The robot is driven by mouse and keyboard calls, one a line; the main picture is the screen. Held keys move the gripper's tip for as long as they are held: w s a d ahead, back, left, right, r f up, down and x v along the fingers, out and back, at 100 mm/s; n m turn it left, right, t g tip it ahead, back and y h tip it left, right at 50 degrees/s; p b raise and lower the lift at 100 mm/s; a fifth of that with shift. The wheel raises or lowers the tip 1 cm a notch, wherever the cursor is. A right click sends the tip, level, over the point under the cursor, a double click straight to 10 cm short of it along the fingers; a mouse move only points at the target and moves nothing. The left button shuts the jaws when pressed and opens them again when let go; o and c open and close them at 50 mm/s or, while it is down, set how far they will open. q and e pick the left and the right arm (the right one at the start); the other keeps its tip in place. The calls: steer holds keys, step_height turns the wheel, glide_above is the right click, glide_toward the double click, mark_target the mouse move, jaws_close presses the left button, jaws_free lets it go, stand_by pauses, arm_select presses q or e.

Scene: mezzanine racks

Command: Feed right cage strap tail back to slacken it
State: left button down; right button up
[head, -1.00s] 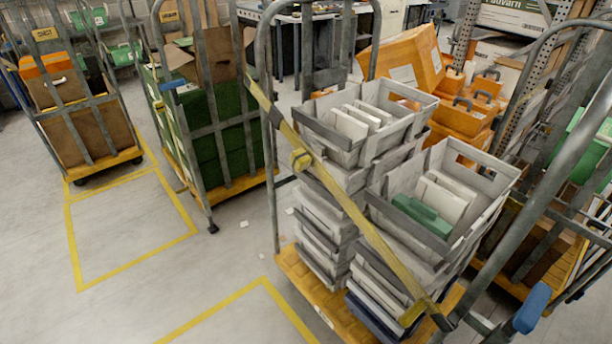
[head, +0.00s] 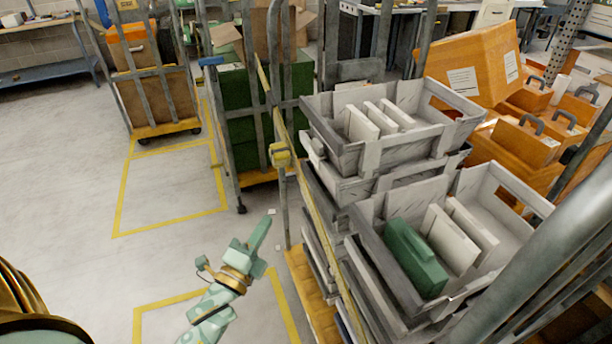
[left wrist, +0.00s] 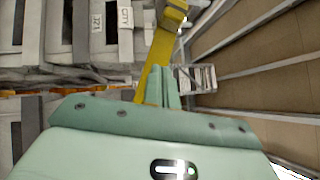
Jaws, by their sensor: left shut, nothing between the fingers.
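The yellow strap (head: 318,212) runs down the front of the cage holding the grey trays. Its yellow buckle (head: 281,155) sits near the cage's left post. My left gripper (head: 262,226) is pale green, shut and empty, below and left of the buckle and apart from it in the head view. In the left wrist view the shut fingers (left wrist: 168,86) point toward the strap (left wrist: 158,54), which passes beside or behind them; I cannot tell if they touch. The buckle (left wrist: 174,12) is at the top there. A separate strap tail cannot be made out. My right gripper is not in view.
Grey trays (head: 340,160) are stacked in the cage, one holding a green case (head: 414,258). A cage with green crates (head: 238,90) stands behind. Orange cases (head: 535,140) are at the right. The floor left of the strap is open, with yellow lines (head: 122,195).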

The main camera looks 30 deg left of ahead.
arm_select(q)
steer(key=m, duration=0.1)
glide_toward(286, 163)
steer(key=w+d, duration=0.3)
steer(key=w+a, duration=0.1)
steer(key=w+a+r, duration=0.1)
steer(key=shift+a+m, duration=0.35)
steer(key=shift+m, duration=0.05)
steer(key=shift+w+a+r, duration=0.15)
steer(key=shift+w+a, duration=0.15)
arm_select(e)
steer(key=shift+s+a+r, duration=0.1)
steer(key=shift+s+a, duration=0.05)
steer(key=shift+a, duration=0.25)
